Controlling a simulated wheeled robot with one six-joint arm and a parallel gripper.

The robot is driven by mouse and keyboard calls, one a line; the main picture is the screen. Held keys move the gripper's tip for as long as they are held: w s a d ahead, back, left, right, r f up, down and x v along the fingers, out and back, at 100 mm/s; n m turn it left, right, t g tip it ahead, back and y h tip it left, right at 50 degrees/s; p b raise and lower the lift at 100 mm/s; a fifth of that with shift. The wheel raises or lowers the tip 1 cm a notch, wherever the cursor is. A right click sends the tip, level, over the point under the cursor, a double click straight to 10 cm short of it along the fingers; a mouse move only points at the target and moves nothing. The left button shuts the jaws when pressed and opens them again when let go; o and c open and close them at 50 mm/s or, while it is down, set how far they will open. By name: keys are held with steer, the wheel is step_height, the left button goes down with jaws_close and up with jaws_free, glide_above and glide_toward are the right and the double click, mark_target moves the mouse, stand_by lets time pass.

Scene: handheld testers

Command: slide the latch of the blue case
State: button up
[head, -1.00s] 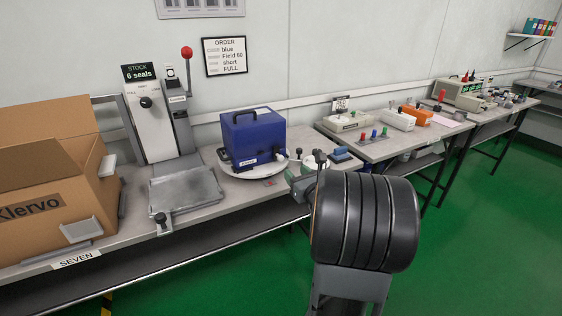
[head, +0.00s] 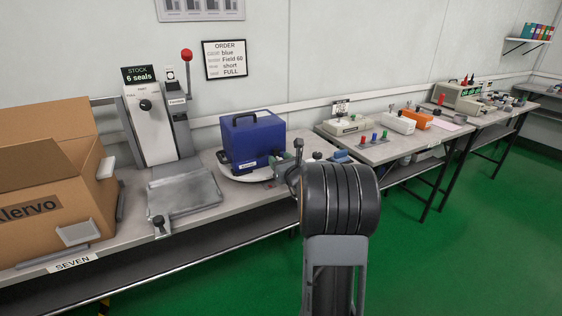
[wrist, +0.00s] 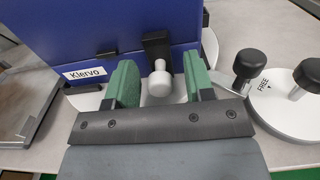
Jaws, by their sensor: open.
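The blue case (head: 255,140), with a black top handle, stands on a white round turntable (head: 236,179) on the bench. The wrist view shows the lower part of its blue face (wrist: 95,28) with a white "Klervo" label. Its latch (wrist: 158,82) has a dark upright slide and a pale rounded knob. My gripper (wrist: 161,80) is open, with one green pad on each side of the knob and a visible gap on both sides. In the head view my gripper (head: 287,165) is at the case's right front, and the latch is hidden there.
A white disc marked FREE (wrist: 280,115), with black knobs, lies close to the right of my gripper in the wrist view. A grey press (head: 158,130) with a flat plate and a cardboard box (head: 50,190) stand left of the case.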

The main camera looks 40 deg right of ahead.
jaws_close()
stand_by(0.3)
